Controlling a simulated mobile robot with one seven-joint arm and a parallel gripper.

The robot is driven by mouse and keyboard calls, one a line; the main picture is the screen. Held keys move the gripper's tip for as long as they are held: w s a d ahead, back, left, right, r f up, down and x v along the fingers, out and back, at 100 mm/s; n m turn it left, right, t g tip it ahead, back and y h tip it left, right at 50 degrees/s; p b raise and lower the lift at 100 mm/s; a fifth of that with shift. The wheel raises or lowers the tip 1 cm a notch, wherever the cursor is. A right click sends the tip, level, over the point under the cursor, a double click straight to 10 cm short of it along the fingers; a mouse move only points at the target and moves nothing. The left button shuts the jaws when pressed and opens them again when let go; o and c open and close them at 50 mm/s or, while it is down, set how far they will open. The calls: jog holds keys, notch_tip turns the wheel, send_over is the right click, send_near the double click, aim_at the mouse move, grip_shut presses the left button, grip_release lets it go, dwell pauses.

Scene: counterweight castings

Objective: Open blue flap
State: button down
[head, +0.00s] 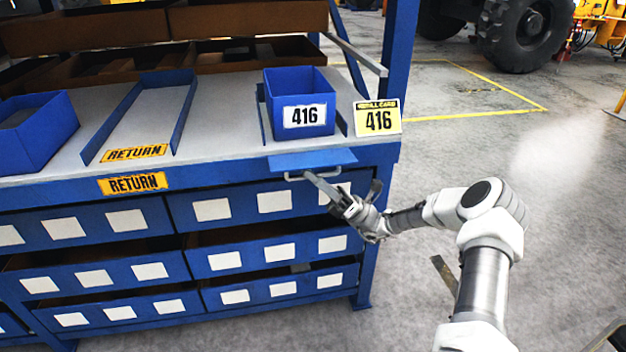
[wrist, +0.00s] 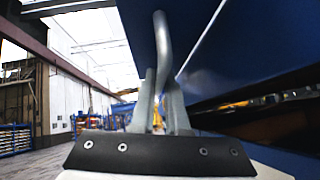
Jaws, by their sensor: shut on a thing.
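The blue flap (head: 313,160) sticks out from the front edge of the bench, below the blue bin marked 416 (head: 300,88). A pale bar handle (head: 292,178) hangs under its front edge. My gripper (head: 316,181) reaches in from the right and is shut on the handle. In the wrist view, the fingers of my gripper (wrist: 160,108) close around the curved handle (wrist: 162,38), which rises between them. A blue surface fills the upper right there; I cannot tell whether it is the flap or the bench front.
A yellow 416 card (head: 378,118) stands right of the bin. RETURN labels mark an empty lane (head: 148,108) and the bench edge. Rows of blue drawers with white labels (head: 275,202) lie below the flap. Open floor (head: 520,150) lies to the right.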

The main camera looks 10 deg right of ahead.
dwell(0.3)
jog(key=c, duration=0.9)
grip_release()
jog(key=v, duration=1.7)
jog(key=shift+d+f, duration=0.1)
jog(key=shift+f, duration=0.05)
